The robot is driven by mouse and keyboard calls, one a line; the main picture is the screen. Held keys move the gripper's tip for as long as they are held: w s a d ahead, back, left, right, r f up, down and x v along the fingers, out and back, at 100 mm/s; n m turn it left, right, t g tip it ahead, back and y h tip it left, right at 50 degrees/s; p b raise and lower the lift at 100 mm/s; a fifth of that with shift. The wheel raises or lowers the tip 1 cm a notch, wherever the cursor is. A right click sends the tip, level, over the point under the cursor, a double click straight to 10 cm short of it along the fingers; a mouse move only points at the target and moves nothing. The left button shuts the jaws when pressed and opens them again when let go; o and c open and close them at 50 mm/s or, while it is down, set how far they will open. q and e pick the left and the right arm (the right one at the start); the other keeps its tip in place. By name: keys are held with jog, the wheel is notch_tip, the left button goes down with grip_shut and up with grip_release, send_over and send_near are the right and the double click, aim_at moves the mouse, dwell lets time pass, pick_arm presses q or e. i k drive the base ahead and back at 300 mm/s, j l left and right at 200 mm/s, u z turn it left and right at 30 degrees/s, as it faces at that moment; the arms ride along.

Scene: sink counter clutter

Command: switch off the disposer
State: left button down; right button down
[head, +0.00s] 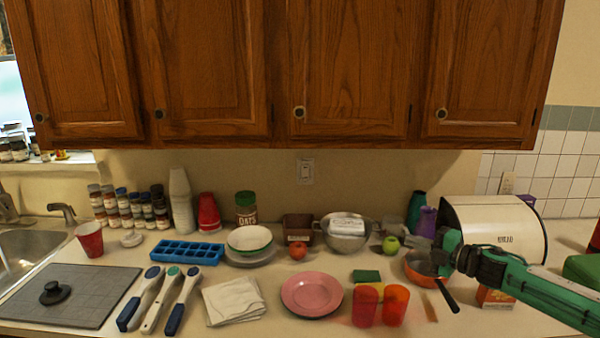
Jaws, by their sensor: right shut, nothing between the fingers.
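A light wall switch plate (305,171) is on the wall below the cabinets, near the middle. Its toggle is too small to tell which way it is set. My right gripper (445,249) is at the right, in front of the bread box and above the orange pan. My left gripper is not in view.
Oak cabinets (350,70) hang over the counter. Below the switch stand a brown box (298,227), an oats jar (246,208) and a metal colander (343,243). A bread box (497,222) stands at right. A second wall plate (508,182) is on the tiles.

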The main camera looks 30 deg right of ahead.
aim_at(305, 168)
jog(key=i, duration=1.35)
